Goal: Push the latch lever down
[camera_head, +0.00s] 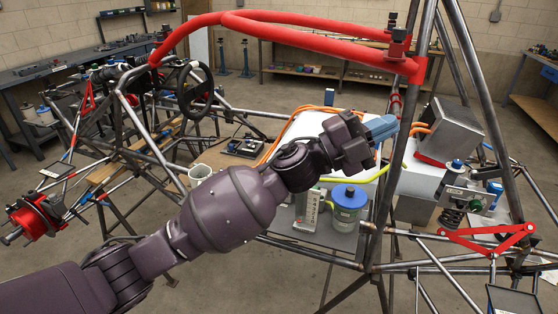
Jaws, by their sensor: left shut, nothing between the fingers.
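My left arm comes in from the lower left. The fingers are shut and hold nothing. I cannot single out the latch lever with certainty; the gripper and arm may hide it. My right gripper is not in view.
The red padded bar (290,33) arches above the gripper. A grey box (447,130) stands to its right. A blue-lidded jar (348,205) sits on the chassis floor panel below. A steering wheel (194,90) is at the left, beyond my arm.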

